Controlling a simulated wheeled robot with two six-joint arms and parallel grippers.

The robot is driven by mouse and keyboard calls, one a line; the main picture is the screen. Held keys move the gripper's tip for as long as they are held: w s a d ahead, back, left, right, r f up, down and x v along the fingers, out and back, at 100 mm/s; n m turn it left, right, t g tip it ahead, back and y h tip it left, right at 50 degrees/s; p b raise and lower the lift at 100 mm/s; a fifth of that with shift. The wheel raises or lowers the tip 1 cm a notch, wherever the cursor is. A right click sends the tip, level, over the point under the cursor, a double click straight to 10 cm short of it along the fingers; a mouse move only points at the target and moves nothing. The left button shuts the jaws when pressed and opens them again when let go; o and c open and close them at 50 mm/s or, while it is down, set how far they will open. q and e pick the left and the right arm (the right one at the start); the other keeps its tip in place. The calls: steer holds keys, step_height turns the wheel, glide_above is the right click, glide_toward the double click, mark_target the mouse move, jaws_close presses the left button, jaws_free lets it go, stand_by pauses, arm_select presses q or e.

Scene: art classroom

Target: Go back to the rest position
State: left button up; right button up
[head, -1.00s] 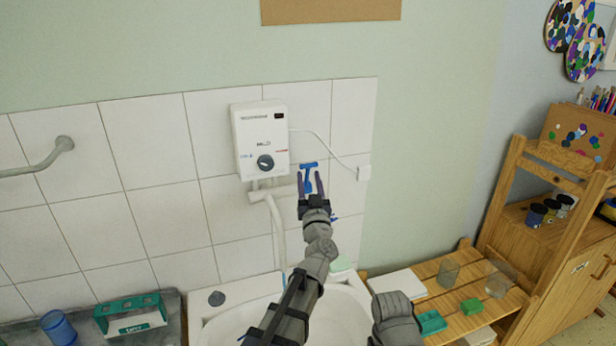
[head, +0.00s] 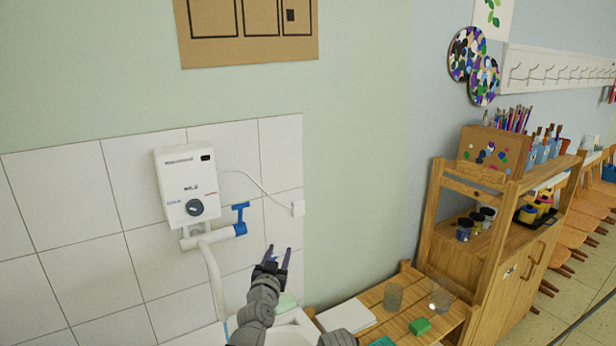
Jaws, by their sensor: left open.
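My left gripper (head: 278,258) is open and empty, with its two fingers pointing up and apart. It is in front of the tiled wall, below and to the right of the blue tap handle (head: 241,219). A gap shows between the gripper and the handle in the picture. The white water heater (head: 187,178) with a dark knob is on the wall above the white pipe. A grey rounded part of my other arm (head: 338,338) shows at the bottom edge; the right gripper itself is not in view.
The sink (head: 290,335) is below my left arm. To its right is a low wooden slatted bench (head: 400,322) with a glass (head: 393,297) and a green sponge (head: 420,326). A wooden cabinet (head: 520,262) holds paint jars and brushes. Open floor lies at the far right.

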arm_select(q)
steer(key=s+d+f+g+h, duration=0.1)
steer(key=s+f+g, duration=0.35)
steer(key=f, duration=0.25)
steer(key=s+f+g+h, duration=0.1)
steer(key=s+f+g, duration=0.35)
steer(key=f, duration=0.35)
steer(key=s+a+f+n+g+y, duration=0.1)
steer(key=s+a+f+g, duration=0.15)
steer(key=s, duration=0.25)
steer(key=s+a+f+n+g+y, duration=0.1)
steer(key=s+a+f+g, duration=0.1)
steer(key=s+g, duration=0.15)
steer(key=s+a+f+g+y, duration=0.2)
steer(key=s+a+f, duration=0.1)
steer(key=s, duration=0.3)
steer(key=s+d+m, duration=0.1)
steer(key=s+d, duration=0.1)
steer(key=d, duration=0.3)
steer(key=s+d+m+g+y, duration=0.1)
steer(key=s+d+m, duration=0.1)
steer(key=d, duration=0.4)
steer(key=shift+s+r, duration=0.3)
steer(key=shift+s, duration=0.55)
